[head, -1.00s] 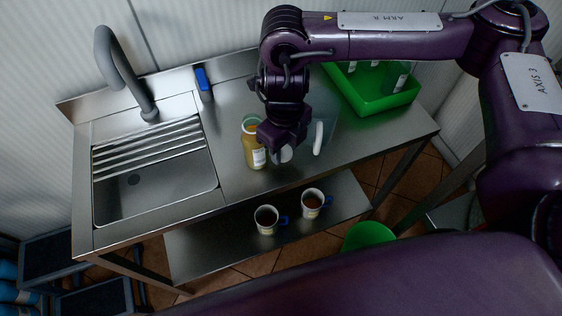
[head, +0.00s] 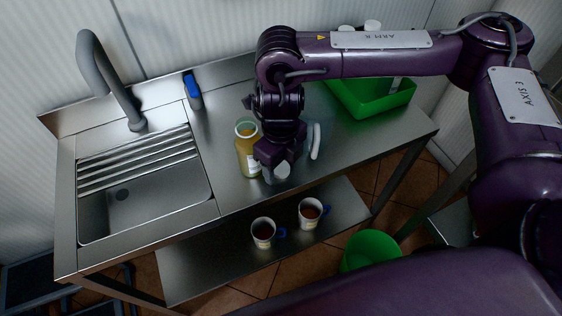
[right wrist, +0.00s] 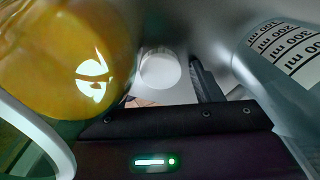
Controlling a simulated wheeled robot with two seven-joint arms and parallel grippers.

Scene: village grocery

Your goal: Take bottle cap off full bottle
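A yellow-filled container (head: 248,158) with a green rim and a white label stands upright on the steel counter; it fills the left of the right wrist view (right wrist: 60,60). My right gripper (head: 276,166) points down just to its right. A small white round thing, seemingly a cap (head: 283,170), is below the fingers; in the right wrist view it (right wrist: 160,68) sits between the dark fingers with a visible gap at its right. The fingers look open. Whether a bottle is under it is unclear. My left gripper is out of view.
A clear measuring jug (right wrist: 285,75) with a white handle (head: 316,141) stands close right of the gripper. A green crate (head: 372,109) with white-capped items is at the back right. The sink (head: 145,200) is left. Two mugs (head: 263,233) (head: 309,213) stand on the lower shelf.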

